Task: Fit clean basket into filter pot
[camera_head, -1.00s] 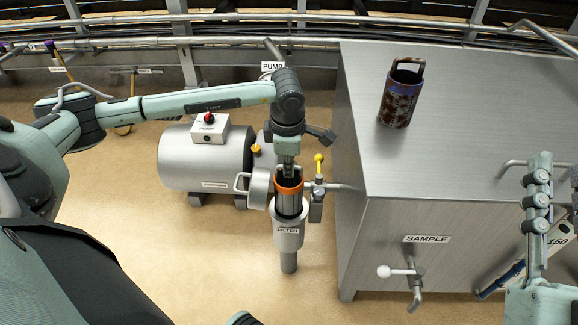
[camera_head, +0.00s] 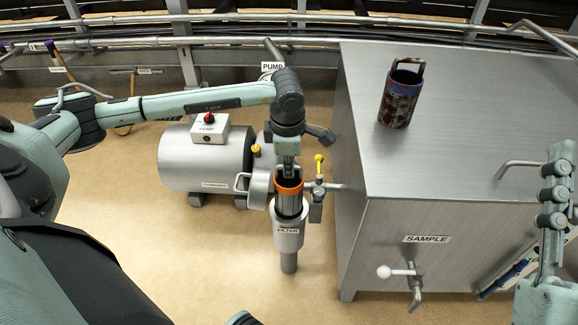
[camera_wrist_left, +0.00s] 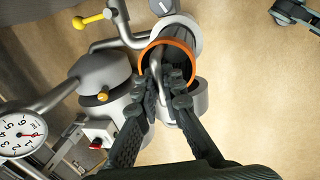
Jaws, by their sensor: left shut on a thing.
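The clean basket (camera_head: 289,203), a grey cylinder with an orange rim, stands upright at the mouth of the filter pot (camera_head: 289,238). Its lower end is hidden in the pot; its upper part and rim show above it. My left gripper (camera_head: 288,171) is above the basket, shut on its handle. In the left wrist view, the fingers (camera_wrist_left: 168,88) close around the handle inside the orange rim (camera_wrist_left: 190,53). How deep the basket sits cannot be told. My right arm shows at the right edge of the head view, but its gripper fingers are out of view.
A dark, stained basket (camera_head: 401,98) stands on the steel tank (camera_head: 465,150) right of the pot. A yellow-handled valve (camera_head: 319,162) is close beside the pot on the right. The pump (camera_head: 205,165) is on the left. Tan floor is clear in front.

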